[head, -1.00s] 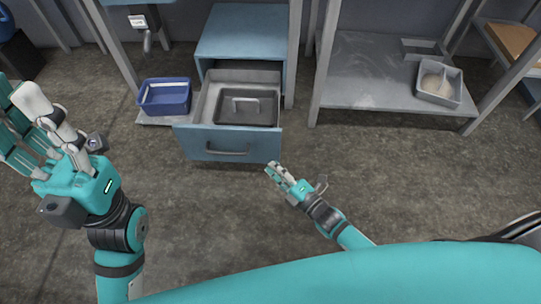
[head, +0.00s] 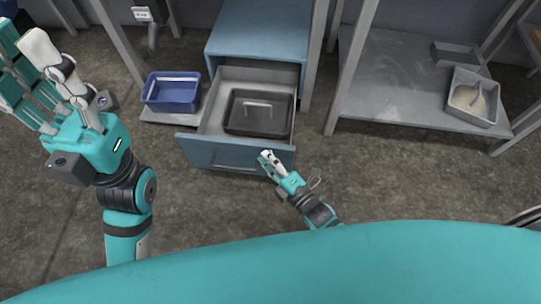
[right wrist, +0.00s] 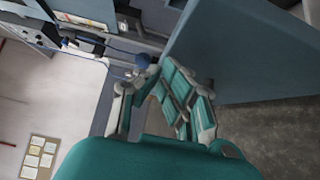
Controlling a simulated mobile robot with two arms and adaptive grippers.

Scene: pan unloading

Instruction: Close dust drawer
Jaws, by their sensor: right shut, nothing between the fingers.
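The dust drawer (head: 210,153) is a blue-fronted grey drawer that stands pulled out of the blue cabinet (head: 258,35). A dark lidded pan (head: 262,121) with a grey handle lies inside it. My right gripper (head: 267,158) is shut and empty at the right part of the drawer front; I cannot tell whether it touches. It also shows in the right wrist view (right wrist: 178,88), beside a large blue panel (right wrist: 245,45) that looks like the drawer front. My left gripper (head: 22,42) is raised at the left, away from the drawer, with its fingers spread and empty.
A blue bin (head: 172,95) sits on a low grey board left of the drawer. At the right, a grey metal shelf (head: 385,85) holds a tray with pale material (head: 472,98). Posts flank the cabinet. The floor in front is clear.

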